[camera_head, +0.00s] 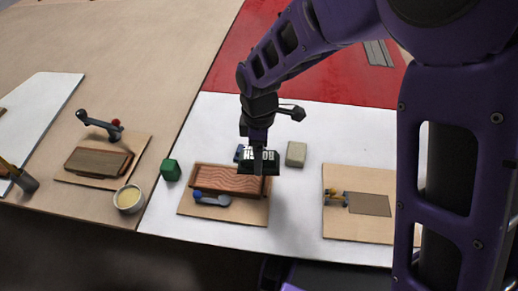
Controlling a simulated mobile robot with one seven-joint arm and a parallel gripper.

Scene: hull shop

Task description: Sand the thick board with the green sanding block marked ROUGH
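My gripper (257,143) points down and is shut on a dark green sanding block (265,163), whose pale label reads ROUGH upside down. The block is over the right end of a thick reddish-brown board (228,180) with wavy grain. I cannot tell whether it touches the board. The board lies on a plywood base (225,213), with a blue-handled clamp (211,199) at its front edge. Something blue shows behind the board, partly hidden by my gripper.
A small green block (170,170) and a beige block (296,154) stand nearby. A pale cup (129,199) and another clamped board (98,162) are at left. A thin grey-brown board (369,204) lies on plywood at right. A red area (350,80) is behind.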

